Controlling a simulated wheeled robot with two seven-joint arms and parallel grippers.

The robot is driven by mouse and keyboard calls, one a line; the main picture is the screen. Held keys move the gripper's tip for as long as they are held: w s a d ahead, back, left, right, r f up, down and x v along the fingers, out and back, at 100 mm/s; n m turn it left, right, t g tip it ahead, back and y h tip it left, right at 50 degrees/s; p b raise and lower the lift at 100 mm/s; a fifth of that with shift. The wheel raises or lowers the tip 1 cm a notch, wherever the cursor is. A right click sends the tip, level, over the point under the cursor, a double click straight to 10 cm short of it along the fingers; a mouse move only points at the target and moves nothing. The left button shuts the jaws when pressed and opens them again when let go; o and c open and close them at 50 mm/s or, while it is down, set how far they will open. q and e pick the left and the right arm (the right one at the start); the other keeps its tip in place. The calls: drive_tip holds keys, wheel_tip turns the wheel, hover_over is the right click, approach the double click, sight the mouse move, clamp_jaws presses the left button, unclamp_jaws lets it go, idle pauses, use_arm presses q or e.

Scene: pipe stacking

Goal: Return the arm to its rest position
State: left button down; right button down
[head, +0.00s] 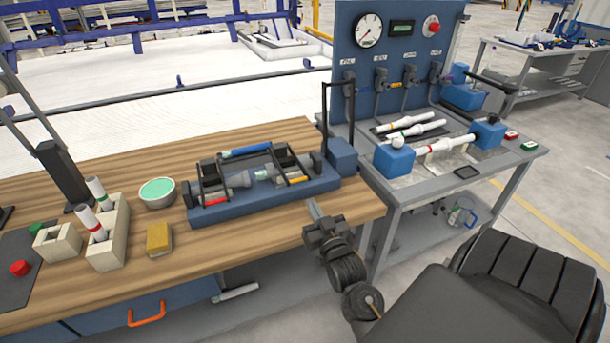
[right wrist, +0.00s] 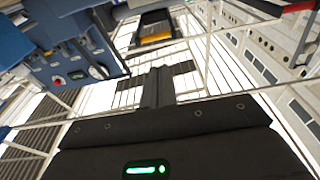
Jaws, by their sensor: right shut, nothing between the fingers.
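My right gripper (head: 313,208) is over the right end of the wooden bench, near its front edge. It is shut and empty, and its arm comes up from the lower right. In the right wrist view its closed fingers (right wrist: 158,88) show at the middle with nothing between them. My left gripper is not in view.
A blue fixture (head: 262,199) with dark frames stands on the wooden bench (head: 205,280). A bowl (head: 157,192) and yellow sponge (head: 158,238) are left of it. On the grey test bench (head: 415,195) a white pipe (head: 445,146) lies between blue blocks. A pipe lies below the wooden bench (head: 236,293).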

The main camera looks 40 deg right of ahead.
drive_tip(key=s+a+f+n+g+y, duration=0.3)
drive_tip(key=s+a+f+g+y, duration=0.25)
drive_tip(key=a+f, duration=0.35)
drive_tip(key=s+a+f+n+g, duration=0.1)
drive_tip(key=s+a+f+g, duration=0.15)
drive_tip(key=s, duration=0.35)
drive_tip(key=s+a+f+n+g+y, duration=0.1)
drive_tip(key=s+a+g, duration=0.1)
drive_tip(key=s+g, duration=0.3)
drive_tip(key=s+a+f+n+g, duration=0.1)
drive_tip(key=s+a+f+g, duration=0.15)
drive_tip(key=s, duration=0.45)
wheel_tip(320, 180, down, 24)
drive_tip(key=f+g, duration=0.1)
drive_tip(key=s+d+f+g, duration=0.1)
drive_tip(key=s+d+f, duration=0.2)
drive_tip(key=s+f, duration=1.3)
drive_tip(key=shift+s+f, duration=0.15)
drive_tip(key=shift+s, duration=0.6)
